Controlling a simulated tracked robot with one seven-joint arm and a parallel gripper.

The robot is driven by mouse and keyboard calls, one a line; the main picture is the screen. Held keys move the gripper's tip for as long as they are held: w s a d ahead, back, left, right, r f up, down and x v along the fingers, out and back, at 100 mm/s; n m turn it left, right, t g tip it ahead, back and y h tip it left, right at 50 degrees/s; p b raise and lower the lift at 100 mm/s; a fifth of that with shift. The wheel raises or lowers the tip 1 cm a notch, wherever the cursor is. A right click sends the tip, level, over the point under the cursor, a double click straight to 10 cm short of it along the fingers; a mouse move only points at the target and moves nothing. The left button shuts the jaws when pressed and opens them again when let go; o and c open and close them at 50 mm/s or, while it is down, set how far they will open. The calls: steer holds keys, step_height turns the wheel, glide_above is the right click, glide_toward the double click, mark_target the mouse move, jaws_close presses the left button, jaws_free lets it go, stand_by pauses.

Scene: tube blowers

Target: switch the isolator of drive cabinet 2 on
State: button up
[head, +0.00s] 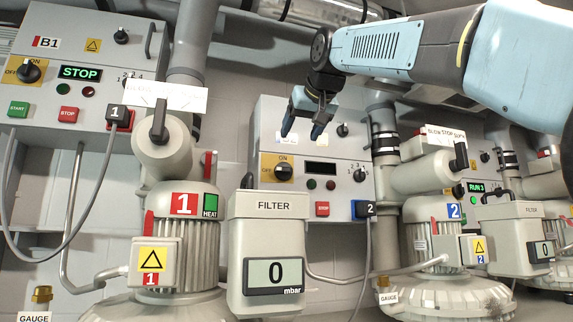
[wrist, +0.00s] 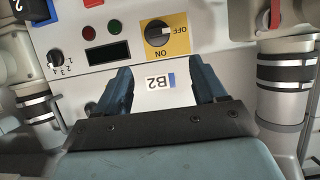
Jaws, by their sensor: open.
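Drive cabinet 2 (head: 335,188) is the grey box in the middle of the head view. Its isolator (head: 284,172) is a black rotary knob on a yellow plate, with ON above and OFF to the left. In the wrist view, upside down, the isolator's (wrist: 158,31) pale mark points toward OFF. The cabinet's display (wrist: 107,56) is dark. My gripper (head: 302,131) is open and empty, in front of the cabinet's upper part and above the isolator. In the wrist view its fingers (wrist: 161,76) stand either side of the B2 label (wrist: 158,82), apart from the knob.
Cabinet B1 (head: 60,135), showing STOP, hangs at left. Blower 1 (head: 183,215), blower 2 (head: 440,235) and a filter box (head: 270,240) stand in front and below. A vertical pipe (head: 384,140) runs beside cabinet 2. A blue-tagged plug (head: 363,209) sits at its lower right.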

mark_target(284, 167)
steer(key=x, duration=1.3)
steer(key=shift+w+f, duration=0.15)
steer(key=shift+w, duration=0.1)
steer(key=shift+c, duration=0.5)
steer(key=c, duration=1)
steer(key=shift+o, duration=0.2)
